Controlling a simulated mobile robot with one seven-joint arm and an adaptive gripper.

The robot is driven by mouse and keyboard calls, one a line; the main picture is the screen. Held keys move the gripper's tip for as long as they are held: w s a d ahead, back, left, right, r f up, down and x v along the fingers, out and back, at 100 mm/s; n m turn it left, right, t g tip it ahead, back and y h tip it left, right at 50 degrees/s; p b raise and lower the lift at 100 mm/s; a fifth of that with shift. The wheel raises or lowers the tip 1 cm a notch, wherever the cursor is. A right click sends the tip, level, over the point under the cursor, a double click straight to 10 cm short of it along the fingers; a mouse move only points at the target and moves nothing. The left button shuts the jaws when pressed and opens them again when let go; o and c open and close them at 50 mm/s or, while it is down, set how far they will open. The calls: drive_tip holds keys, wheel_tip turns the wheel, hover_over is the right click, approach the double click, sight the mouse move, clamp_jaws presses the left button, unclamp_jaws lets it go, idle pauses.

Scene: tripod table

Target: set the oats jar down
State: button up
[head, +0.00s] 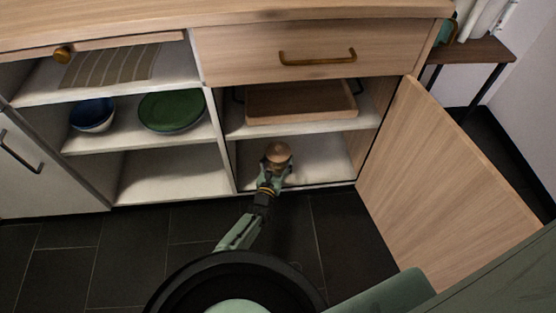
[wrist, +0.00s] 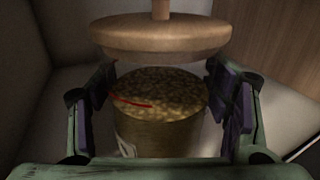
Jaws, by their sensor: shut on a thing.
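The oats jar shows in the wrist view (wrist: 160,105) as pale speckled oats below a round wooden lid with a knob. A red mark shows on its near side. In the head view the jar (head: 278,153) is in the lower right cabinet compartment, with mainly its round wooden lid showing. My gripper (head: 272,178) reaches in from the front; in the wrist view its fingers (wrist: 165,92) stand on both sides of the jar, shut on it. The jar looks about upright. The jar's base is hidden, so I cannot tell whether it touches the compartment floor.
The compartment floor (head: 325,165) is bare to the jar's right. A shelf above bears a wooden tray (head: 300,101). The cabinet door (head: 440,165) stands open at right. Left shelves hold a blue bowl (head: 92,115) and green plate (head: 172,111); the lower left compartment is empty.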

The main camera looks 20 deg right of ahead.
drive_tip(key=shift+f, duration=0.1)
drive_tip(key=o, duration=1.8)
drive_tip(key=shift+c, duration=0.2)
drive_tip(key=shift+r+p, duration=0.3)
drive_tip(key=p+v, duration=0.4)
drive_tip(key=v, duration=0.8)
drive_tip(key=shift+d, duration=0.1)
